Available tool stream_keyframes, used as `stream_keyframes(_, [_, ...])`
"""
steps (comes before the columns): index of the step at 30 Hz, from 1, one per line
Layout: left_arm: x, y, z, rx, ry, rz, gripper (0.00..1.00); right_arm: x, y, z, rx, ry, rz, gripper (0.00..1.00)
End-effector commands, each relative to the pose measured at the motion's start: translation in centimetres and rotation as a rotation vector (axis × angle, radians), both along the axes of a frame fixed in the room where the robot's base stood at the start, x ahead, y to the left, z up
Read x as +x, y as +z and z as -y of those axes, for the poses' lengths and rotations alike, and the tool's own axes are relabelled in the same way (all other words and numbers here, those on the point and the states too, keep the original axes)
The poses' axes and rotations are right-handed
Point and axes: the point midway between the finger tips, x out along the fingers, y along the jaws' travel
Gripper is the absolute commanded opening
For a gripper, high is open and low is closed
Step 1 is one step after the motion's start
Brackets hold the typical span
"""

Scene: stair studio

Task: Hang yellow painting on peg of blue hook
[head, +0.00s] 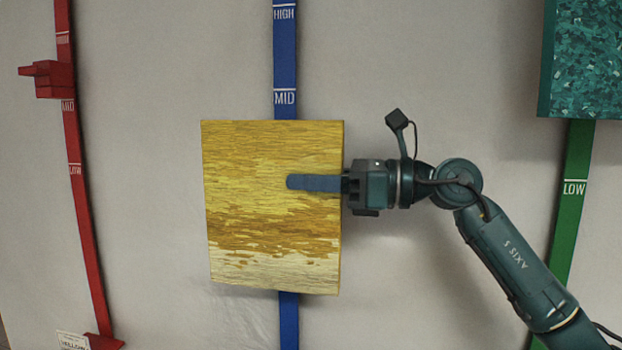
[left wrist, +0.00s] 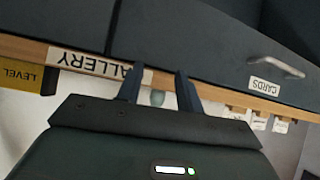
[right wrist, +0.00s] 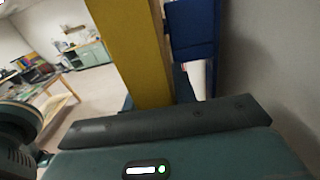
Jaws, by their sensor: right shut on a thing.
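The yellow painting (head: 260,225) is upright with a slight tilt in front of the blue wall strip (head: 285,60), between its MID label and the lower part. My right gripper (head: 318,183) is shut on the painting's right edge, one finger across its front. The right wrist view shows the painting edge-on (right wrist: 134,45), with a blue block (right wrist: 192,32), apparently the blue hook, close behind it. In the head view the painting hides the hook; I cannot tell whether the peg touches it. My left gripper (left wrist: 157,88) is open and empty beside a dark drawer unit.
A red strip with a red hook (head: 48,78) is at the left. A green strip (head: 574,190) with a teal painting (head: 582,60) is at the right. A wooden ledge (left wrist: 210,92) with labels crosses the left wrist view below a drawer handle (left wrist: 277,66).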

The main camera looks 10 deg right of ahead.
Motion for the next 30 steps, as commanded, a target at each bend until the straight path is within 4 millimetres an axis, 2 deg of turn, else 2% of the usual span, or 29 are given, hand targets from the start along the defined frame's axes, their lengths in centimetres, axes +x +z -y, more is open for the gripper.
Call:
stream_keyframes(2, [0.0,0.0,0.0,0.0,0.0,0.0,0.36,0.0,0.0,0.0,0.001,0.0,0.002,0.3])
stream_keyframes(10, [0.0,0.0,0.0,0.001,0.001,0.0,0.36,0.0,0.0,0.0,0.001,0.0,0.0,0.52])
stream_keyframes(19, [0.0,0.0,0.1,-0.003,0.003,-0.001,0.36,0.0,-0.1,0.0,-0.001,0.0,-0.001,0.52])
stream_keyframes(23, [0.2,-0.4,0.2,-0.008,0.002,0.008,0.36,-0.5,-0.4,1.5,-0.001,-0.003,-0.002,0.52])
stream_keyframes(30, [0.4,-0.7,1.2,-0.024,-0.021,0.041,0.36,-2.6,-0.6,6.5,-0.002,-0.005,-0.001,0.52])
